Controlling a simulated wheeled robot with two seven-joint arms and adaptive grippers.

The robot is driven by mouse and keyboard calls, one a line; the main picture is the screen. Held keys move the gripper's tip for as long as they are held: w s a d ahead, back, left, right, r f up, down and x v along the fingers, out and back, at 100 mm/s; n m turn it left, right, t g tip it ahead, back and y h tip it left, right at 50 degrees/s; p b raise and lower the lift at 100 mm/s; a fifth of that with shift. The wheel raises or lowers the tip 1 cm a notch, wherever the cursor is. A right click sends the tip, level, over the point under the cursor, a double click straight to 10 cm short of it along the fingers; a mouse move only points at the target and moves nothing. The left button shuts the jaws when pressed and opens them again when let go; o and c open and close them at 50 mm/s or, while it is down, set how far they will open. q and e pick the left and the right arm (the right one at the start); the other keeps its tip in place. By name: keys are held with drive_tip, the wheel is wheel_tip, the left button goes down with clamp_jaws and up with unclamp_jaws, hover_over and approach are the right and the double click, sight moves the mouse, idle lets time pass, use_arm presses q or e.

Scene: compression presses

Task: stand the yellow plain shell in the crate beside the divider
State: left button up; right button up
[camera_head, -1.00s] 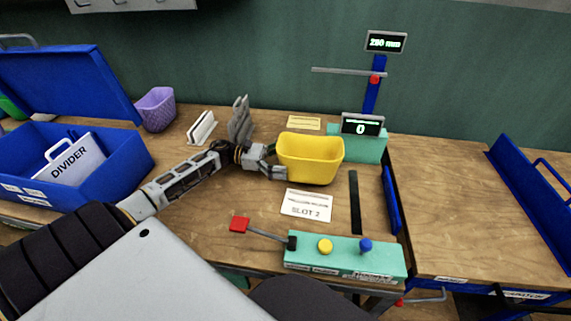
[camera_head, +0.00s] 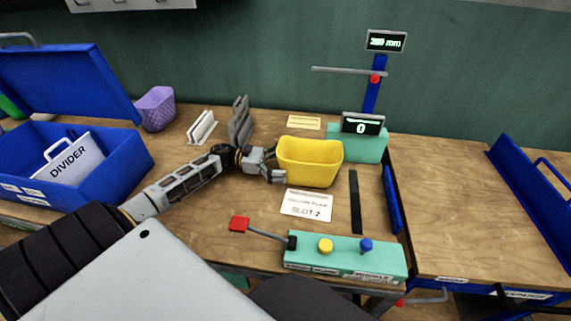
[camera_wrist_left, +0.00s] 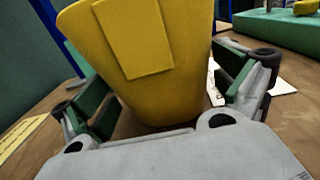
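The yellow plain shell (camera_head: 310,165), a rounded open-topped tub, stands upright on the table behind the slot 2 card. My left gripper (camera_head: 279,166) is at its left end. In the left wrist view the shell (camera_wrist_left: 150,60) lies between the two fingers (camera_wrist_left: 165,95), which are spread with gaps beside its lower part; contact higher up is unclear. The blue crate (camera_head: 122,172) is at the left with its lid raised. The white divider (camera_head: 72,160) stands inside it, marked DIVIDER. My right gripper is not in view.
A purple shell (camera_head: 155,110) stands behind the crate. White (camera_head: 201,127) and grey (camera_head: 240,122) upright pieces stand behind my left arm. A teal control box (camera_head: 345,257) with a red-ended lever is in front; a teal unit (camera_head: 365,146) with a display is behind the shell.

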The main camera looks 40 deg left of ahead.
use_arm(q)
drive_tip(key=shift+r, duration=0.15)
drive_tip(key=shift+s+a, duration=0.1)
drive_tip(key=shift+a, duration=0.1)
drive_tip(key=v, duration=1)
drive_tip(key=shift+s+a, duration=0.1)
drive_tip(key=shift+a, duration=0.05)
drive_tip(key=shift+s+a, duration=0.3)
drive_tip(key=shift+a, duration=0.25)
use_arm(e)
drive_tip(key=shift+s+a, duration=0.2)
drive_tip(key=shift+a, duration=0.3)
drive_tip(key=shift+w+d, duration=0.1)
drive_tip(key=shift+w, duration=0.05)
